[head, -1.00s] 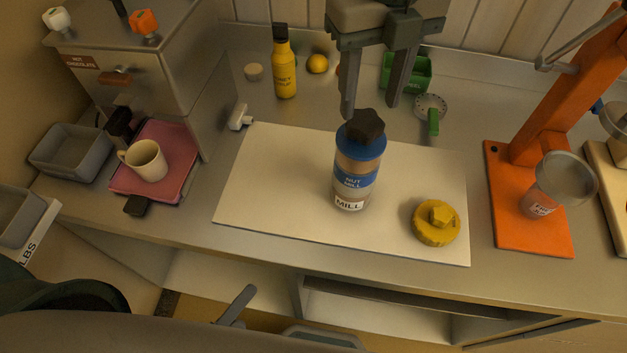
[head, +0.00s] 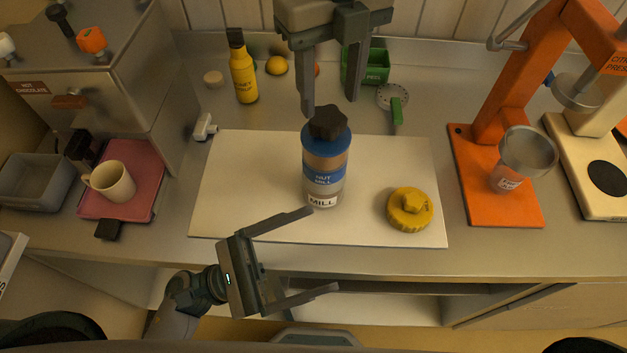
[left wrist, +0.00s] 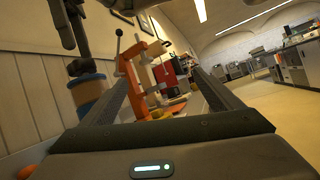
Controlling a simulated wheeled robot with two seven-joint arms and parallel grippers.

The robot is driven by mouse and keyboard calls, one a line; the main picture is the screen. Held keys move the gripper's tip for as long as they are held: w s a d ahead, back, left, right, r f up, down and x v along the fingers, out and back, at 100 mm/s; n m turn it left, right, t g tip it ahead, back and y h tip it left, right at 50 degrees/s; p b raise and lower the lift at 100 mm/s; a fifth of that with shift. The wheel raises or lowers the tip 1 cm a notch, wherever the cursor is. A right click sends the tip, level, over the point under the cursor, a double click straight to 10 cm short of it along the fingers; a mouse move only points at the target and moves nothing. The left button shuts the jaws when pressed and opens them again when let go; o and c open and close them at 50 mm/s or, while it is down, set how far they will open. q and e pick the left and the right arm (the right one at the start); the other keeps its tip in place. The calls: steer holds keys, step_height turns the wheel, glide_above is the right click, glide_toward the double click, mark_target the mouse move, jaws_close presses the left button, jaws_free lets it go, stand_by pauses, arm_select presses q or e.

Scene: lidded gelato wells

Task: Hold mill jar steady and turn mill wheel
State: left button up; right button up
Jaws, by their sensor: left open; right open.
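The mill jar (head: 325,172) stands upright on the white board, with a blue "NUT MILL" band, a blue collar and a "MILL" label. The dark knobbed mill wheel (head: 329,123) sits on its top. My right gripper (head: 331,108) is open and points down just above and behind the wheel, one finger on each side of it in the picture. My left gripper (head: 325,250) is open and empty in front of the board, in front of the jar, fingers pointing right. In the left wrist view the jar's blue and tan side (left wrist: 90,97) shows at the left, partly hidden by a finger.
A yellow knobbed lid (head: 410,209) lies on the white board (head: 235,190) right of the jar. An orange press (head: 490,175) with a metal cup stands further right. A mug (head: 113,182) on a pink mat is at left. The board's left part is clear.

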mark_target(318, 185)
arm_select(q)
steer(key=w+a+r+n+t+y, duration=0.1)
steer(key=w+a+n+y, duration=0.2)
steer(key=w, duration=0.6)
steer(key=w+a+r+y, duration=0.1)
steer(key=w+a+y, duration=0.1)
steer(key=w+a, duration=0.5)
steer(key=f+y, duration=0.1)
steer(key=f, duration=0.1)
steer(key=s+d+f+g+y, duration=0.1)
steer(key=f, duration=0.1)
steer(key=d+f+g+y, duration=0.1)
steer(key=f, duration=0.1)
steer(key=shift+s+d+f, duration=0.1)
steer(key=shift+s, duration=0.1)
steer(key=shift+s+f+g, duration=0.2)
steer(key=shift+f+g, duration=0.1)
steer(key=shift+g, duration=0.1)
steer(key=shift+d, duration=0.15)
steer(key=shift+f+x, duration=0.2)
steer(key=shift+x, duration=4.75)
steer(key=shift+w, duration=0.1)
